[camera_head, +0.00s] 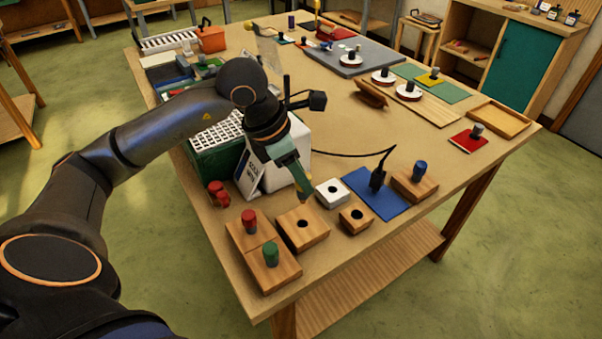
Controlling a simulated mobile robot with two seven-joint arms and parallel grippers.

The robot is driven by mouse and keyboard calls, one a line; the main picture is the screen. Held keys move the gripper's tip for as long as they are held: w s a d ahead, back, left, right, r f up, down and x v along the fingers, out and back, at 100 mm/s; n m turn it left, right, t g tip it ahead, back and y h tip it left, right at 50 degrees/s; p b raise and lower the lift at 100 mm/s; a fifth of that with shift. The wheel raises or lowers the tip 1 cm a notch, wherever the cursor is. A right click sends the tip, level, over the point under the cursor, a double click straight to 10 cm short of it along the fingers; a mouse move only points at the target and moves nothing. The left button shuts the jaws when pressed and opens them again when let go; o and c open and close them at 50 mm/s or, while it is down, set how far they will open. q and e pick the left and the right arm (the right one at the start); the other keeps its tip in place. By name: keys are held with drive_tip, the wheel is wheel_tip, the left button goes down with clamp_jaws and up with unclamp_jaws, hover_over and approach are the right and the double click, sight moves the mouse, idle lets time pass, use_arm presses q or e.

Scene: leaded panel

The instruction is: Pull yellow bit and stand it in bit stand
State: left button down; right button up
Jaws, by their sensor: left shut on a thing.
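My left gripper (301,190) points down above a wooden block with a dark hole (289,236). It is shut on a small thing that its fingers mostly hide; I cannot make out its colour. No yellow-handled bit shows clearly elsewhere. A red bit (249,222) and a green bit (271,252) stand in wooden blocks (277,278) to the left, and a blue bit (421,169) stands in a block to the right. A white block (333,204) and a smaller wooden block (353,226) have open holes; I cannot tell which block is the bit stand. My right gripper is out of view.
A white box (291,158) stands close behind my left gripper. A red object (217,196) lies at the left edge. The table's front right (465,180) is mostly clear.

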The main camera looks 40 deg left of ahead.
sight(301, 196)
use_arm(q)
wheel_tip(301, 196, down, 6)
drive_tip(key=b, duration=0.5)
drive_tip(key=shift+b, duration=0.4)
drive_tip(key=shift+r, duration=0.1)
drive_tip(key=shift+b, duration=0.45)
idle(1.3)
drive_tip(key=shift+f+b, duration=1.65)
drive_tip(key=shift+f, duration=0.05)
drive_tip(key=shift+c, duration=2.2)
unclamp_jaws()
